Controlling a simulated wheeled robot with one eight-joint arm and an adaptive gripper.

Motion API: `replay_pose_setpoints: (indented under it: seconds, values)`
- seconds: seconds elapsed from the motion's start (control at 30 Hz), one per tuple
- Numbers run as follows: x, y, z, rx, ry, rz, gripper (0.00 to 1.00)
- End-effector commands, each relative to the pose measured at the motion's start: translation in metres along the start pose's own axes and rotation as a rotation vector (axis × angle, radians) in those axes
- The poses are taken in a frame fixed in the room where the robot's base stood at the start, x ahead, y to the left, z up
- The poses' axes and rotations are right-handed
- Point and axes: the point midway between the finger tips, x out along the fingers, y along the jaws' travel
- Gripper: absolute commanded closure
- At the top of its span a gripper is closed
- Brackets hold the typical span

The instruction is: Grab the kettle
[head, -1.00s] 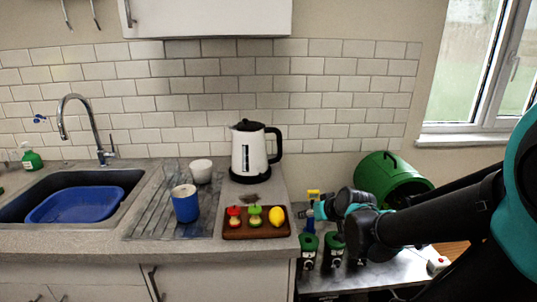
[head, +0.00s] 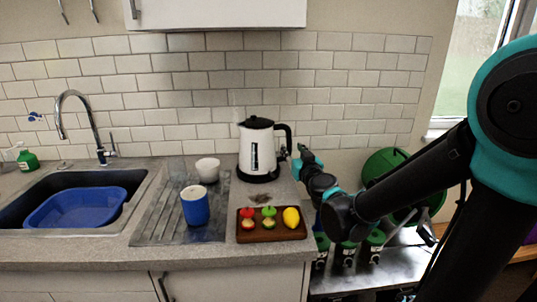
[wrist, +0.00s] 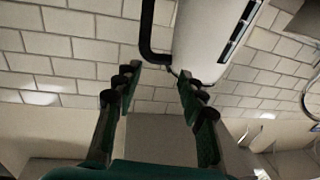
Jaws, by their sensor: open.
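The white kettle (head: 257,150) with a black lid, black base and black handle (head: 288,136) stands upright on the counter against the tiled wall. Its handle faces right. My gripper (head: 298,159) is just right of the kettle, close to the handle. In the wrist view my gripper (wrist: 158,76) is open with nothing between its fingers. There the white kettle body (wrist: 212,40) and its black handle (wrist: 147,30) show just beyond the fingertips, the lower bend of the handle lying roughly in line with the gap. I cannot tell the exact distance.
A wooden board (head: 272,233) with toy fruit lies in front of the kettle. A blue mug (head: 195,207) and white bowl (head: 207,169) stand on the drainer left. A sink (head: 80,200) is further left. A green bin (head: 385,165) stands right, behind my arm.

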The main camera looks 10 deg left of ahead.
Motion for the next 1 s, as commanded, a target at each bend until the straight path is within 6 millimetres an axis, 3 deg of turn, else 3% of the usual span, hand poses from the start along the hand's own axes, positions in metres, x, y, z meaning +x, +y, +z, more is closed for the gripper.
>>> replay_pose_setpoints:
  seconds: [0.37,0.8,1.0]
  values:
    - [0.021,0.001,0.012,-0.004,-0.024,0.129,0.59]
    - [0.104,0.012,0.014,-0.003,-0.023,0.128,0.59]
    - [0.128,0.015,0.014,-0.003,-0.023,0.127,0.59]
